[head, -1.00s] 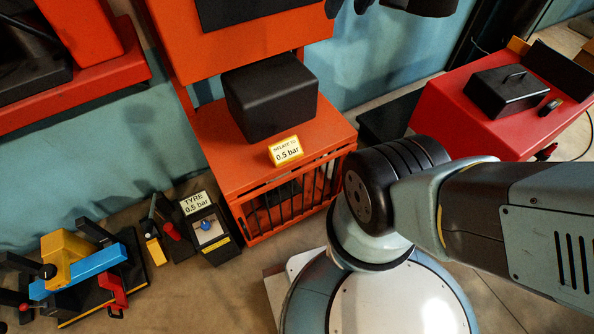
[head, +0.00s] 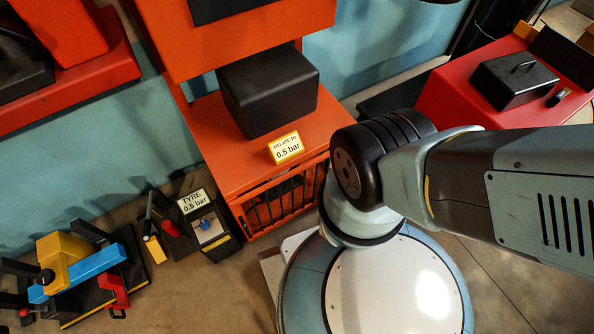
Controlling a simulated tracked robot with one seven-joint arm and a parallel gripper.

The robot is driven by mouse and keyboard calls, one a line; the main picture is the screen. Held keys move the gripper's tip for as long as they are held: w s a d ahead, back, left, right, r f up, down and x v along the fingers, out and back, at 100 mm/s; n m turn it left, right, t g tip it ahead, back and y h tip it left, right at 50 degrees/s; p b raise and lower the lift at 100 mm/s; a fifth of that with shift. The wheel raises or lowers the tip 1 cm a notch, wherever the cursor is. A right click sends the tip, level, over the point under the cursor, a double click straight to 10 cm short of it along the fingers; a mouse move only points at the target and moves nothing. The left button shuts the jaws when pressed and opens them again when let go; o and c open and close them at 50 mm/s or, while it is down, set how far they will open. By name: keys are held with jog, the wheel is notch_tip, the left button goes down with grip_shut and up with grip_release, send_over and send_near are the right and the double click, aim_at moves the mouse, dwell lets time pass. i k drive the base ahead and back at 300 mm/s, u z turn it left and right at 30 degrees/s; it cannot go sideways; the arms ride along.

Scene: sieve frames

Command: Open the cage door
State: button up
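The cage (head: 262,224) is the barred lower part of an orange cabinet (head: 212,150) in the middle of the head view. Its front has dark upright bars in an orange frame, and a dark shape shows behind them. The barred front looks closed, though my arm hides its right end. I cannot make out a handle or latch. My arm (head: 450,180) reaches in from the right, in front of the cabinet's right side. My gripper is not in view.
A black box (head: 268,92) and an "inflate to 0.5 bar" sign (head: 286,149) are on the cabinet. A gauge box (head: 208,232) marked "tyre 0.5 bar" stands left of it. Blue and yellow tools (head: 80,262) lie further left. A red cart (head: 450,95) stands at right.

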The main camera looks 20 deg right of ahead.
aim_at(234, 204)
jog(key=u, duration=1.5)
jog(key=k, duration=1.2)
jog(key=z, duration=1.15)
jog(key=i, duration=1)
jog(key=u, duration=0.1)
